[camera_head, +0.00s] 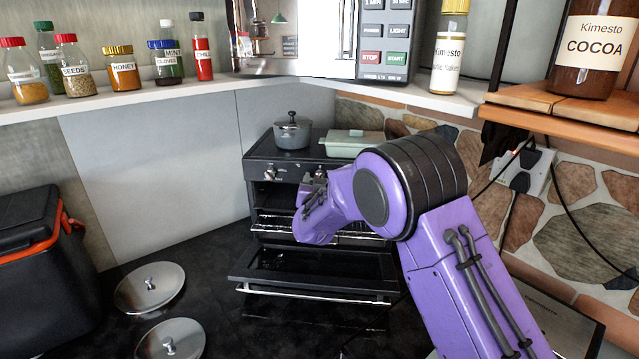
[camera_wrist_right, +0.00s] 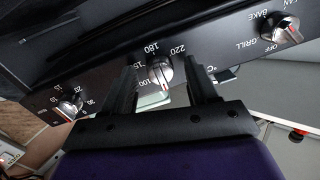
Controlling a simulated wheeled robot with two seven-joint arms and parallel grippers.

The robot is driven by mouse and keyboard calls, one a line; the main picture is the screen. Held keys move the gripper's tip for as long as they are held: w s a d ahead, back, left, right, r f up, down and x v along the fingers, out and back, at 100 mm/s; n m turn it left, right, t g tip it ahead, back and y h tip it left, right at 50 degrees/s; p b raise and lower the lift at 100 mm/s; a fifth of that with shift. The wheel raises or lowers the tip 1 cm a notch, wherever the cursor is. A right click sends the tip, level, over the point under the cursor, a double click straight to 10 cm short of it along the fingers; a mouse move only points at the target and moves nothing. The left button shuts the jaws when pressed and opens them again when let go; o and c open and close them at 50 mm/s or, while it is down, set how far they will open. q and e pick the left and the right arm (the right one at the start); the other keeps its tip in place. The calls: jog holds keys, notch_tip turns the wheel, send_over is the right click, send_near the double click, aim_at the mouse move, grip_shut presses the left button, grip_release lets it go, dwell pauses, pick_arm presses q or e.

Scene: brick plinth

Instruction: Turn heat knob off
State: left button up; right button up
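The heat knob (camera_wrist_right: 160,72), a round silver knob with 100, 180, 220 and °C marks around it, is on the black oven front in the right wrist view. My right gripper (camera_wrist_right: 163,88) is open, with one dark finger on each side of this knob. I cannot tell whether either finger touches it. In the head view my right gripper (camera_head: 316,180) is at the control panel of the small oven (camera_head: 262,160) and hides the heat knob there. My left gripper is not in view.
A knob marked OFF, GRILL and BAKE (camera_wrist_right: 282,30) and a numbered knob (camera_wrist_right: 70,105) flank the heat knob. A grey pot (camera_head: 292,131) and a lidded dish (camera_head: 352,143) sit on the oven. Its door (camera_head: 315,277) hangs open. Two lids (camera_head: 150,287) lie at lower left.

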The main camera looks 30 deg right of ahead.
jog(key=b+v, duration=0.4)
jog(key=v, duration=0.6)
jog(key=shift+s+a, duration=0.15)
jog(key=p+x, duration=0.3)
jog(key=x, duration=0.7)
jog(key=shift+w+d+f, duration=0.1)
jog(key=shift+w+d, duration=0.1)
jog(key=shift+d, duration=0.05)
jog(key=shift+a+m, duration=0.1)
jog(key=shift+m, duration=0.2)
jog(key=shift+p, duration=0.3)
